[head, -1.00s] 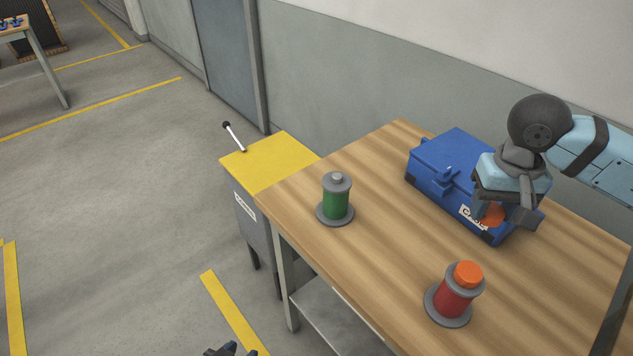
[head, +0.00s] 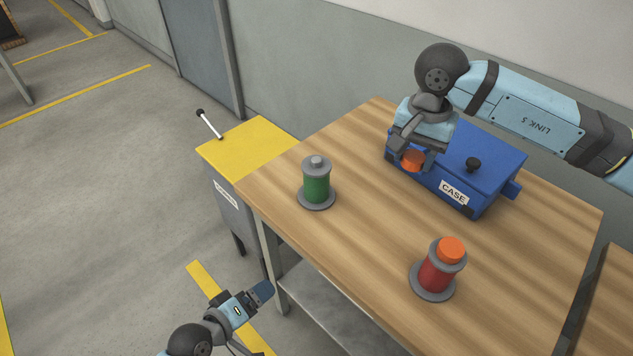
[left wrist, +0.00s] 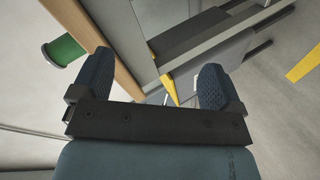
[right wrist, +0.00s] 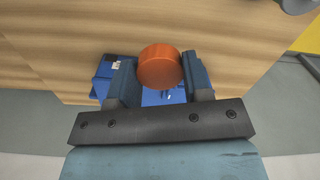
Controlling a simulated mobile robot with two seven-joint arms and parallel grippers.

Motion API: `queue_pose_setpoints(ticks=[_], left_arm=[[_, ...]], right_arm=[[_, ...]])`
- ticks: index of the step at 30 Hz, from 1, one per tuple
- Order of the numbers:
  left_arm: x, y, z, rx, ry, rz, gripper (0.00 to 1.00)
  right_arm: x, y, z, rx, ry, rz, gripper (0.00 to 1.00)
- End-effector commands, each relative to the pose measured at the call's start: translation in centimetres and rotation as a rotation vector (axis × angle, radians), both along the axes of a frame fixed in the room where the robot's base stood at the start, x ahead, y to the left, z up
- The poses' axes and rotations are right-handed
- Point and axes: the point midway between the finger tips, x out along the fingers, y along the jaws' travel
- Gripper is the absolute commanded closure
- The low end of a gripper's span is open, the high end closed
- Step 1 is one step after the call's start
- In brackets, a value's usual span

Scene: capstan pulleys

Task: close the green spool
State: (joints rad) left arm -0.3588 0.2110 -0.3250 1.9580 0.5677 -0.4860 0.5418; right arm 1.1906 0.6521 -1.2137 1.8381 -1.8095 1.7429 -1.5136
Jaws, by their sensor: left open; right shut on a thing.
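The green spool (head: 316,186) stands upright on the wooden table, with a grey base, a grey upper flange and a bare grey stub on top. Its green side also shows in the left wrist view (left wrist: 64,50). My right gripper (head: 411,157) is shut on an orange cap (right wrist: 159,68) and holds it in front of the blue case, to the right of the green spool and higher than it. My left gripper (head: 263,291) is open and empty, low beside the table's near edge, below the green spool in the picture.
A red spool (head: 437,273) with an orange cap on top stands at the table's near right. The blue case (head: 487,158) stands behind my right gripper. A yellow-topped cabinet (head: 245,146) with a lever is left of the table (head: 365,225). The tabletop between the spools is clear.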

Motion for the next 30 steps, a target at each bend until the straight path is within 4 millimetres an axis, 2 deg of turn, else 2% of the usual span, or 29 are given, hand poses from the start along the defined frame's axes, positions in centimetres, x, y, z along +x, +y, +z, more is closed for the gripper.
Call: queue_pose_setpoints(ticks=[1, 9, 15, 22, 30], left_arm=[[1.7, -0.6, 1.2, -0.133, 0.055, 0.017, 0.08], [9.0, -3.2, 7.6, -0.879, 0.549, 0.102, 0.08], [13.2, -3.4, 12.2, -1.265, 0.934, 0.147, 0.08], [16.0, -3.0, 15.7, -1.493, 1.223, 0.183, 0.08], [16.4, -2.9, 16.3, -1.540, 1.288, 0.190, 0.08]], right_arm=[[0.9, 1.6, 0.3, 0.002, 0.003, -0.085, 0.77], [4.9, 9.4, 0.5, -0.009, 0.019, -0.626, 0.77], [6.6, 14.1, 0.8, -0.021, 0.015, -0.956, 0.77], [7.4, 17.2, 1.0, -0.028, 0.006, -1.177, 0.77], [7.6, 17.8, 1.0, -0.030, 0.003, -1.226, 0.77]])
